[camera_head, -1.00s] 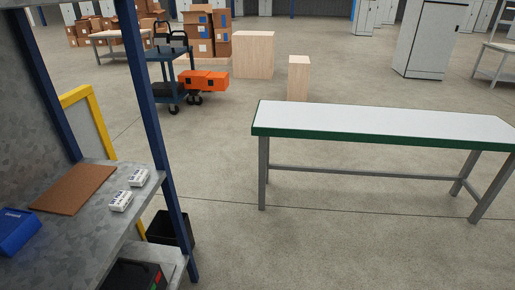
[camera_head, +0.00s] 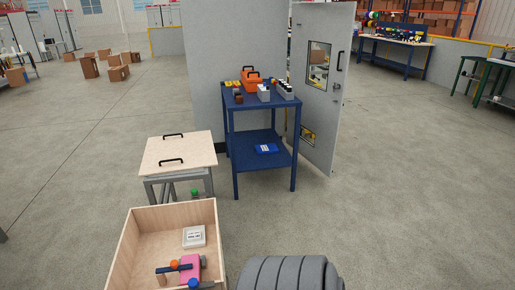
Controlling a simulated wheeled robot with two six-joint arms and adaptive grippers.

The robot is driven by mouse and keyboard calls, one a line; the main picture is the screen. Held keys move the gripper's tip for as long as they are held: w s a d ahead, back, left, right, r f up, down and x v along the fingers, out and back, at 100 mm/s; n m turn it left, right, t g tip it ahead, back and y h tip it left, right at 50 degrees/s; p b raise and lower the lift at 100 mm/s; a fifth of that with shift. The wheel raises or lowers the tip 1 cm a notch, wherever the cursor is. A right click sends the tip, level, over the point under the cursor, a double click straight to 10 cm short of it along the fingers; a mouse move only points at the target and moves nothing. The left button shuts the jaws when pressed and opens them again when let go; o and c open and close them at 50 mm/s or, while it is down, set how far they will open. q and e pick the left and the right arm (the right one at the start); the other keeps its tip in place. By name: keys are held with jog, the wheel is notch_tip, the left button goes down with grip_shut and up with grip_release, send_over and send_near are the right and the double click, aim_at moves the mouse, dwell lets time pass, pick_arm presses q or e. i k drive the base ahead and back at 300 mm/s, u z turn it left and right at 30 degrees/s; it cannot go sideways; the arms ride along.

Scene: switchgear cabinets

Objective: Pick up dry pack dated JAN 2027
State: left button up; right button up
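A white, flat, box-like item (camera_head: 194,236) with dark print lies in an open wooden crate at the lower left. Its print is too small to read, so I cannot tell whether it is a dry pack or what date it bears. No pack with a readable date shows. Neither of my grippers is in view.
The wooden crate (camera_head: 122,250) also holds a pink item (camera_head: 190,268). Behind it stands a stand with a pale, two-handled board (camera_head: 180,152). A blue table (camera_head: 235,150) carries an orange toolbox (camera_head: 253,84). A dark ribbed object (camera_head: 290,274) is at the bottom.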

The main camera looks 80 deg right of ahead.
aim_at(196, 236)
jog(key=z, duration=1.2)
jog(key=i, duration=1.05)
jog(key=z, duration=0.65)
jog(key=k, duration=0.45)
jog(key=u, duration=1)
jog(key=k, duration=0.85)
jog(key=u, duration=1)
jog(key=i, duration=1.15)
jog(key=u, duration=0.7)
